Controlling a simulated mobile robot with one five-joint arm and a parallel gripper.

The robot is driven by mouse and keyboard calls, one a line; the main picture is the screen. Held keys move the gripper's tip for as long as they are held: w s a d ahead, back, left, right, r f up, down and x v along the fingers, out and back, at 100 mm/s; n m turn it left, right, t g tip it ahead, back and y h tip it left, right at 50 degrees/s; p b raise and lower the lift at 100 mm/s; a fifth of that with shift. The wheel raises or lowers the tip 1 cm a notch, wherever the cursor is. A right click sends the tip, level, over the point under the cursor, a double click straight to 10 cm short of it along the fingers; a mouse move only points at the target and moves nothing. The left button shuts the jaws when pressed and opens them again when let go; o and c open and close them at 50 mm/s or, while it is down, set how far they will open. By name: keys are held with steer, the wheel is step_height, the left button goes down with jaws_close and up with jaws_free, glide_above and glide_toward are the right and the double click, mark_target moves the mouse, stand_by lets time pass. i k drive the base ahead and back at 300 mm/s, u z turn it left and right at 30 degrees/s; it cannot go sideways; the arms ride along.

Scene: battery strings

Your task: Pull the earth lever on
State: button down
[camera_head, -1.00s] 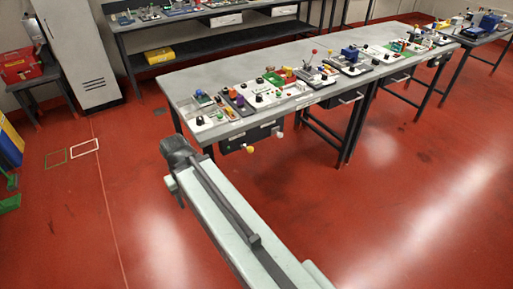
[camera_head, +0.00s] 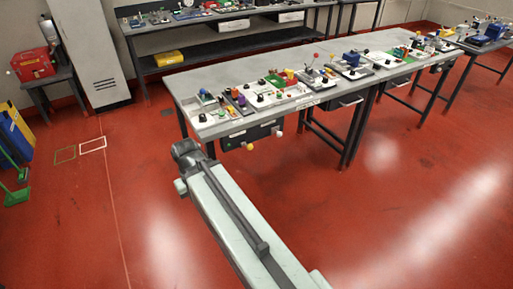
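A long grey workbench (camera_head: 215,83) carries a row of small panels with knobs, switches and levers. One upright lever with a red ball (camera_head: 315,56) stands near the middle of the row. I cannot tell which control is the earth lever; the parts are too small to read. A dark box under the bench's near edge has a yellow knob (camera_head: 249,146) and a white knob (camera_head: 279,133). My arm reaches from the bottom right up to a dark joint in front of the bench's left end. My gripper's fingers do not show.
A grey cabinet (camera_head: 88,45) and a red box (camera_head: 31,63) on a small stand are at the back left. Another bench (camera_head: 190,63) with a shelf stands behind. Red floor is open left and right of my arm.

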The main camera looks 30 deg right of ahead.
mark_target(249, 146)
steer(key=k, duration=0.35)
steer(key=i, duration=0.85)
steer(key=u, duration=0.5)
steer(key=i, duration=0.55)
steer(key=u, duration=0.4)
steer(key=k, duration=0.85)
steer(key=u, duration=0.2)
steer(key=i, duration=0.85)
steer(key=z, duration=0.1)
